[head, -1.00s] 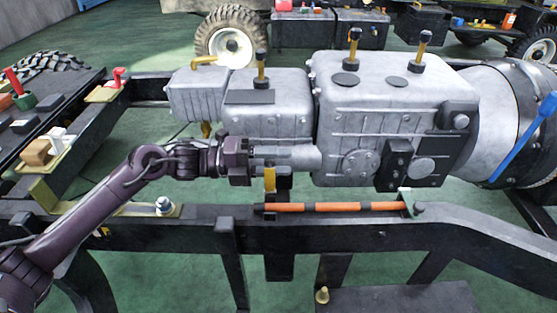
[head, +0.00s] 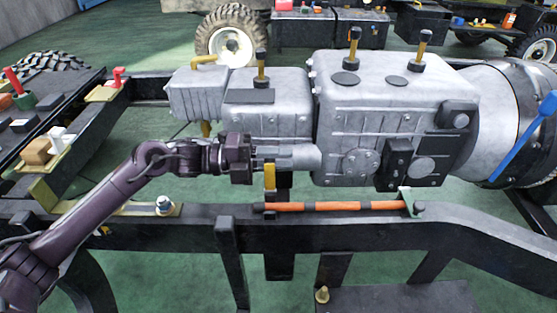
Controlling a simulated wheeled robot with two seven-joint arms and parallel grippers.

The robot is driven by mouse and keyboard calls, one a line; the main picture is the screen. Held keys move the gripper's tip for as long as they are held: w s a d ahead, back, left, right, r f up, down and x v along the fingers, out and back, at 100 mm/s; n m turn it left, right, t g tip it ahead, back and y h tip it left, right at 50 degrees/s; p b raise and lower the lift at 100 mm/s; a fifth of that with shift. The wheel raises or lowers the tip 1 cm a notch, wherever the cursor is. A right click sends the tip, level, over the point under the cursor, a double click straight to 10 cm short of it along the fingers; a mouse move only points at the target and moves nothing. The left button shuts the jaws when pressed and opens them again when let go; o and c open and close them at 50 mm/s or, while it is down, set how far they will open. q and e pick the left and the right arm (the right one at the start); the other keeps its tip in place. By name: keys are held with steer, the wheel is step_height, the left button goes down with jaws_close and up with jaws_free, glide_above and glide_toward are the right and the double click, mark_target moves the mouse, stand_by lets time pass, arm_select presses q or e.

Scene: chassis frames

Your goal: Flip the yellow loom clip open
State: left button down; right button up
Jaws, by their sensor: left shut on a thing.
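The yellow loom clip (head: 270,178) is a small upright yellow piece at the left end of an orange loom (head: 330,206) with dark bands. The loom lies along the near black chassis rail. My left gripper (head: 290,158) reaches in from the left, its grey fingers level and at the top of the clip. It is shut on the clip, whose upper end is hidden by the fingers. My right gripper is not in view.
A large grey gearbox (head: 395,110) stands just behind and right of the fingers. A bolt on a plate (head: 163,205) sits on the near rail at left. A green-and-white piece (head: 410,202) is at the loom's right end. A blue bar (head: 520,140) leans at far right.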

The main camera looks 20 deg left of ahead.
arm_select(q)
steer(key=n, duration=0.1)
steer(key=w+n, duration=0.1)
steer(key=w+f+n, duration=0.1)
steer(key=shift+a+n, duration=0.3)
steer(key=c, duration=1.3)
jaws_free()
steer(key=shift+f, duration=0.1)
steer(key=shift+v, duration=3.9)
